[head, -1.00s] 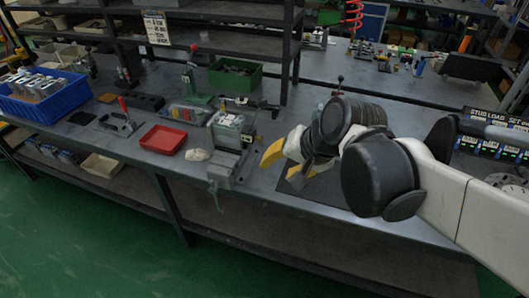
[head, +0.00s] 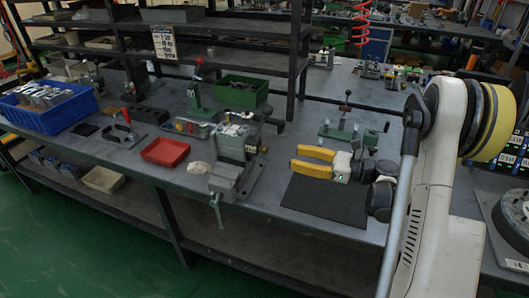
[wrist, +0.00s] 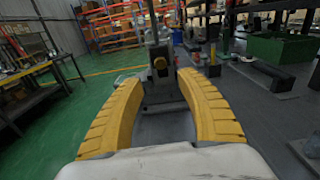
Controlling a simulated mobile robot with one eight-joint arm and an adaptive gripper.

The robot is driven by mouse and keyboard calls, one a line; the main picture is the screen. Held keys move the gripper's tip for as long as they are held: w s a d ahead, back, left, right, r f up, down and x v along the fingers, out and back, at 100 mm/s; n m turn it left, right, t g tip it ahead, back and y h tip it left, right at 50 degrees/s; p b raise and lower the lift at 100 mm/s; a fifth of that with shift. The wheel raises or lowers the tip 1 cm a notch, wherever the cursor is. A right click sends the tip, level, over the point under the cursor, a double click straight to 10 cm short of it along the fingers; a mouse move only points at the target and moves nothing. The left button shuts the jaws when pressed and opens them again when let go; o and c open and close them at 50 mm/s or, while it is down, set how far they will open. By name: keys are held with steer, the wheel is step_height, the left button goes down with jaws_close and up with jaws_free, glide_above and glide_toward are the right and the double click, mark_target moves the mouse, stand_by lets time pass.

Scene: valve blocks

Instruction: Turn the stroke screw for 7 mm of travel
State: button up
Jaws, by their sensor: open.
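My gripper (head: 293,163) is open and empty, with two yellow fingers pointing left over the bench. It is a short way right of the vise (head: 232,179), which holds a grey valve block (head: 233,138) upright. The screw cannot be made out clearly in the head view.
A dark mat (head: 325,198) lies below my gripper. A green bin (head: 241,90) stands behind. A green fixture (head: 343,130) is beyond my gripper.

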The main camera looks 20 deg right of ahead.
mark_target(266, 150)
steer(key=b+x, duration=0.3)
steer(key=x, duration=0.7)
steer(key=shift+w+a, duration=0.2)
jaws_close()
